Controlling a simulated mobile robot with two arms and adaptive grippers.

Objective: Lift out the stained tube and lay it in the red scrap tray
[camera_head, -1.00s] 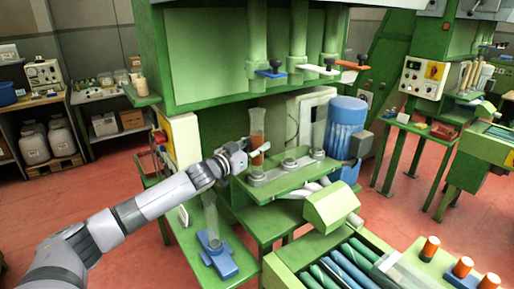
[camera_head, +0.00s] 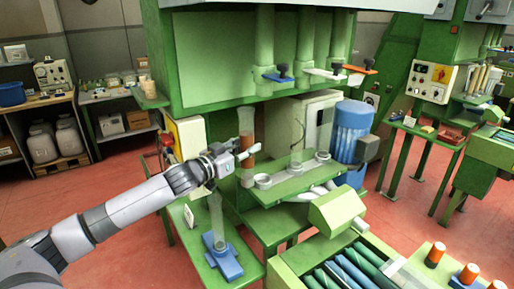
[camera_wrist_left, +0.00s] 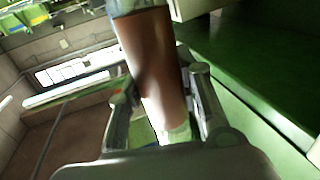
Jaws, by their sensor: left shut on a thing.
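The stained tube (camera_head: 247,172) is brown in its lower part and clear at the top. It stands upright in my left gripper (camera_head: 247,153), which is shut on it. In the head view its lower end shows just left of the leftmost ring (camera_head: 263,181) of the green holder shelf and looks clear of it. The left wrist view shows the brown tube (camera_wrist_left: 152,70) between the fingers. A small red tray (camera_head: 448,133) lies on a green stand at the right; it looks like the scrap tray. My right gripper is not in view.
A clear tube (camera_head: 217,220) stands in a blue base (camera_head: 222,262) below my left arm. Another faint clear tube stands at the middle ring. A blue motor (camera_head: 352,132) is right of the shelf.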

